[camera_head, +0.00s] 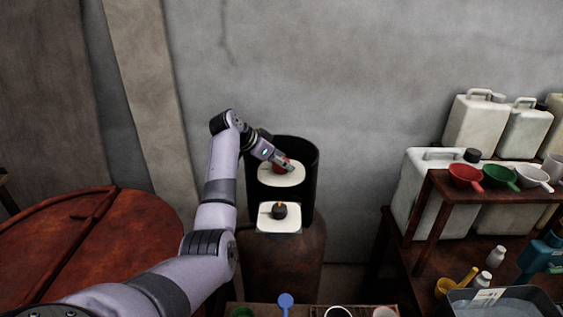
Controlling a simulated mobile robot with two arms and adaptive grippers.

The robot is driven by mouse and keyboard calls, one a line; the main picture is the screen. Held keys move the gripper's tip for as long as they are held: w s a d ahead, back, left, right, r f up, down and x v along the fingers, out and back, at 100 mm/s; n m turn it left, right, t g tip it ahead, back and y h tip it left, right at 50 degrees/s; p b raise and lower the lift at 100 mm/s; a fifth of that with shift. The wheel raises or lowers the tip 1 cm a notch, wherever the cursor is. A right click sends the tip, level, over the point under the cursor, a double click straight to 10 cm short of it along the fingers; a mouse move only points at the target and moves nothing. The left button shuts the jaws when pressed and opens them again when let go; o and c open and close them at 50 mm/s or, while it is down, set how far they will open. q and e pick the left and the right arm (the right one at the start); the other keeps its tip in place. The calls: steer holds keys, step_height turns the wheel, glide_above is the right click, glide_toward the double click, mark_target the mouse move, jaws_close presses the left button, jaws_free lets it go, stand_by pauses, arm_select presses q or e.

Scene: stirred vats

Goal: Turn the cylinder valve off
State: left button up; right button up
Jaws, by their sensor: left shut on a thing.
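The gas cylinder (283,265) stands against the wall in the middle, with a rusty brown body and a dark open collar (308,158) on top. Inside the collar a red valve knob (282,170) sits over a white plate. My left gripper (284,164) reaches in from the upper left and is shut on the red knob, partly hiding it. My right gripper is not in view.
A large rusty red round lid (90,240) fills the left. At right, a wooden shelf (430,190) holds red, green and white scoops, with white jerrycans (474,125) behind and bottles below. A blue-handled tool (286,300) stands at the bottom edge. Bare wall is behind.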

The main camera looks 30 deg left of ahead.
arm_select(q)
steer(key=shift+m, duration=0.3)
steer(key=o, duration=1.2)
steer(key=v, duration=1.2)
steer(key=shift+w+a, duration=0.1)
steer(key=shift+a, duration=0.05)
steer(key=shift+f, duration=0.1)
